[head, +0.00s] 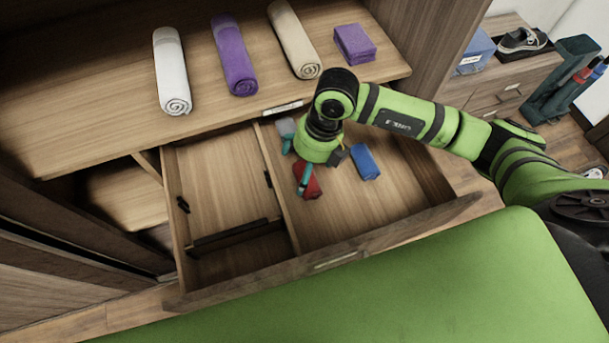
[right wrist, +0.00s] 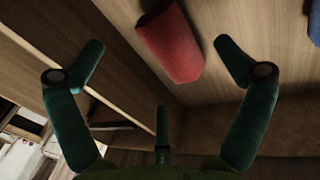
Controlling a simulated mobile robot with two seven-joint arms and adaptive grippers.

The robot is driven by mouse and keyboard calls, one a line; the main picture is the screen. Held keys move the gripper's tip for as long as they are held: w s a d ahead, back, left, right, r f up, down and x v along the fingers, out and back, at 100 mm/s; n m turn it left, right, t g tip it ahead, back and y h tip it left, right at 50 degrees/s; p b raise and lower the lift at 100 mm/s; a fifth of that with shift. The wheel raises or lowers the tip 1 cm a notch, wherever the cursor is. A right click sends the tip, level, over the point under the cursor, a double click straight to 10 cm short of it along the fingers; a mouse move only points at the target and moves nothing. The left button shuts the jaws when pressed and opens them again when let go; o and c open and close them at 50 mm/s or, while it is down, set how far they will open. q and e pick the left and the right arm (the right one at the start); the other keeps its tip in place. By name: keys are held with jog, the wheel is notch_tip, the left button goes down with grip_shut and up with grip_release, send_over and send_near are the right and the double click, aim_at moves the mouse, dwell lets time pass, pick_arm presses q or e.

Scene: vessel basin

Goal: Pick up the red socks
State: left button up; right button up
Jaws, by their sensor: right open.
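The red socks (head: 314,186) lie as a small bundle on the floor of the open drawer's right compartment, close to the divider. In the right wrist view the red socks (right wrist: 175,50) are a red roll beyond the spread teal fingers, between the left and right ones. My right gripper (head: 297,165) hangs over the drawer and partly covers the socks in the head view. In the right wrist view the gripper (right wrist: 160,60) is open with nothing held. I cannot tell whether a finger touches the socks. My left gripper is not in view.
Blue socks (head: 366,162) lie to the right of the red ones, and a grey bundle (head: 286,126) lies behind. The drawer front (head: 335,260) and divider (head: 279,190) bound the compartment. The shelf above holds rolled towels (head: 235,55) and a purple folded cloth (head: 355,44).

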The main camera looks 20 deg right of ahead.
jog(key=x, duration=0.1)
jog(key=s+x, duration=0.1)
jog(key=x, duration=0.1)
jog(key=shift+f+p, duration=0.3)
jog(key=shift+f, duration=0.05)
jog(key=shift+w+a+f, duration=0.1)
jog(key=shift+a+f, duration=0.05)
jog(key=shift+f, duration=0.15)
jog(key=shift+w+f, duration=0.1)
jog(key=shift+f, duration=0.05)
jog(key=c, duration=1)
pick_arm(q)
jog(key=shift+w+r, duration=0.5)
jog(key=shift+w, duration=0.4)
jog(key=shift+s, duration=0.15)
